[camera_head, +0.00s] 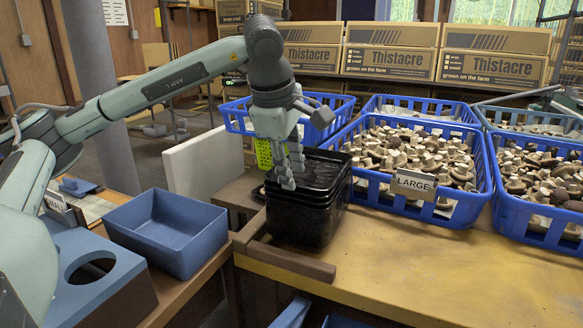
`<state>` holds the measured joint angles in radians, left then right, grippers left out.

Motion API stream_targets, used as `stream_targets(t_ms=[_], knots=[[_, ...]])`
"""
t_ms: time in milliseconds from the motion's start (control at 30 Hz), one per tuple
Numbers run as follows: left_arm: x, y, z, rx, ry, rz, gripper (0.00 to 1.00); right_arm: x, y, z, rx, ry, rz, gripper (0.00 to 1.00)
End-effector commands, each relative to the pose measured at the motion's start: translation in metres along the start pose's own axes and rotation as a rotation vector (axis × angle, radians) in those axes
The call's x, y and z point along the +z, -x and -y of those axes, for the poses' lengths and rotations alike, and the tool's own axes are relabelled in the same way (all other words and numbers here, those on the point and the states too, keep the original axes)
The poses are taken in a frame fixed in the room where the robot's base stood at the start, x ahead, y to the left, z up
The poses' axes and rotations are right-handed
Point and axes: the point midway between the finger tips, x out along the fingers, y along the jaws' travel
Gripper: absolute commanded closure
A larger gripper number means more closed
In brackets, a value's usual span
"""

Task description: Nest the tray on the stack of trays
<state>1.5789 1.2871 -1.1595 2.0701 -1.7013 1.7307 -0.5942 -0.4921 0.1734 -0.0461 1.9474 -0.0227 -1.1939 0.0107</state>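A stack of glossy black trays (303,222) stands at the left end of the yellow-brown worktop, with several rims showing close together. The topmost black tray (322,172) sits at the top of the stack, its rim roughly level. My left gripper (285,178) points down at the left side of the stack, its fingertips overlapping the top tray's left rim. The fingers cover part of that rim, so I cannot tell whether they grip it or are apart. My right gripper is not in view.
Wooden rails (290,261) border the stack's front and left. A blue crate of mushrooms (437,212), labelled LARGE, stands close on its right, with another mushroom crate (530,232) beyond. A blue bin (193,263) sits at left, near a pale upright panel (203,163). The front worktop is clear.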

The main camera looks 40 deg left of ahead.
Motion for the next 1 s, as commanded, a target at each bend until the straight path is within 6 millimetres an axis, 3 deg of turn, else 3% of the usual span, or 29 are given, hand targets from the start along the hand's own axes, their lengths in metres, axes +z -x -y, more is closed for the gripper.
stream_targets(t_ms=[267, 667, 1000], knots=[[0.001, 0.015, -0.001, 0.003, 0.000, 0.002, 0.71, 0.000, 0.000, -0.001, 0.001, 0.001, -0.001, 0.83], [0.001, 0.102, -0.001, 0.005, 0.000, 0.002, 0.71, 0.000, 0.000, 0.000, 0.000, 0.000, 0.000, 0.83], [0.000, 0.120, 0.000, 0.000, 0.000, 0.000, 0.71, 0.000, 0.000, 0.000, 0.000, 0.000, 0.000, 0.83]])
